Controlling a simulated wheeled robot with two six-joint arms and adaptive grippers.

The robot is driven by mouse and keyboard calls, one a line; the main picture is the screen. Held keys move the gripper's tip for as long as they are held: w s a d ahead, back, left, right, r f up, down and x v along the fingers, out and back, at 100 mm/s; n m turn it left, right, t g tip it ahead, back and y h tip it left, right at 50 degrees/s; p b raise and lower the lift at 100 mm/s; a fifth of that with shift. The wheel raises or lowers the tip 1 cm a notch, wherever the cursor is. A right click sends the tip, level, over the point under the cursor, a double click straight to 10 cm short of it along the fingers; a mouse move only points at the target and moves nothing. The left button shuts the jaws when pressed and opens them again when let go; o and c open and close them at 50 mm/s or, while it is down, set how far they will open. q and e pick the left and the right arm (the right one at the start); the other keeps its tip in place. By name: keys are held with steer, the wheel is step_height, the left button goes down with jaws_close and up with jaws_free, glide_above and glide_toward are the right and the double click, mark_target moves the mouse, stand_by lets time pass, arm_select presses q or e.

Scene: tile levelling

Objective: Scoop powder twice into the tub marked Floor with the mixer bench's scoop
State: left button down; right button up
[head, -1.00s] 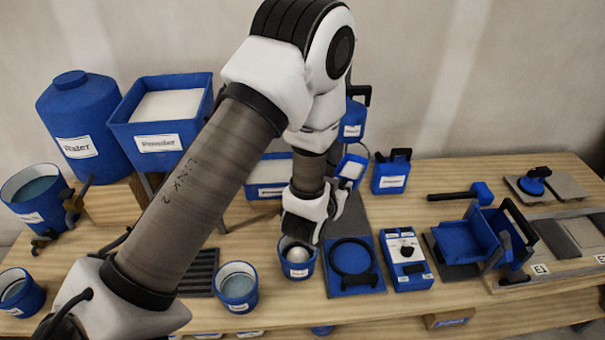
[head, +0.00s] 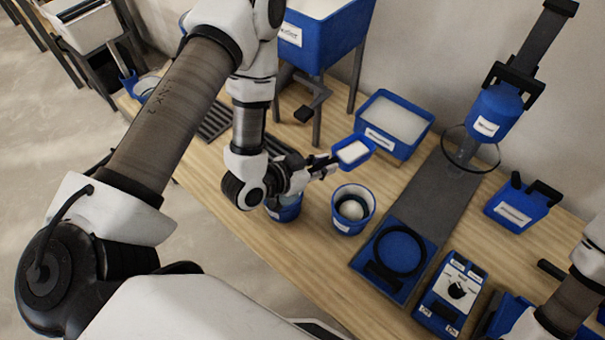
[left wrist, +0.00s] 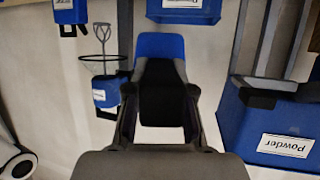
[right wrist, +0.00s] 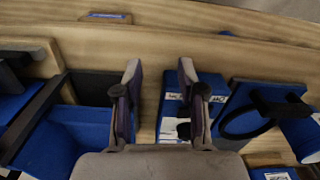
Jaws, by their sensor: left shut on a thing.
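My left gripper (head: 312,172) is shut on the dark handle of the blue scoop (head: 367,143), which shows white inside its bowl. The scoop is held above the bench, beside the near-left edge of the blue powder tray (head: 408,146). The scoop's blue end (left wrist: 160,45) and dark handle also show between the fingers in the left wrist view. A blue tub (head: 347,226) with a pale rounded mound inside stands just below and in front of the scoop. Another blue tub (head: 290,213) is partly hidden by my left wrist. Both tub labels are unreadable. My right gripper (right wrist: 160,78) is open and empty.
The raised Powder hopper (head: 322,45) stands behind the left arm. A mixer (head: 497,112) with a whisk, a blue ring plate (head: 385,282), a control box (head: 447,297) and a blue container (head: 517,204) stand rightward. Dark grating lies left of the tray.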

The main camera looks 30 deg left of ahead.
arm_select(q)
steer(key=s+m+g+h, duration=0.2)
steer(key=s+m+h, duration=0.1)
steer(key=s, duration=0.5)
steer(key=g+y+p, duration=0.7)
steer(key=g+p, duration=0.2)
steer(key=p, duration=1.1)
glide_toward(349, 171)
steer(key=s+d+f, duration=0.3)
steer(key=shift+s+a+f, duration=0.1)
steer(key=shift+a+f, duration=0.1)
steer(key=shift+f, duration=0.05)
